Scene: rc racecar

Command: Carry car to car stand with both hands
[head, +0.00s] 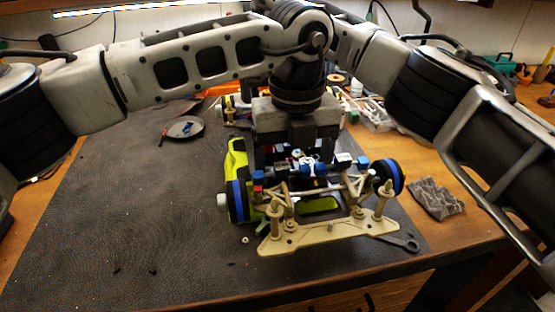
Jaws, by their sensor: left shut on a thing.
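The car (315,232) is an open RC chassis with a tan front plate, suspension arms and blue-rimmed black wheels, in the middle of the head view. My left gripper (297,150) points down over the middle of the car and is shut on it; its fingertips are partly lost among the car's parts. A lime-green piece (237,162) shows beside and under the car; I cannot tell whether it is the car stand or whether the car touches it. My right arm reaches in from the right behind my left wrist, and its gripper is hidden.
The dark mat (110,215) is mostly bare at the left. A round dish (183,129) lies at the back left. A grey crumpled piece (436,198) and a flat dark tool (402,241) lie to the right of the car. Clutter lines the back of the wooden bench.

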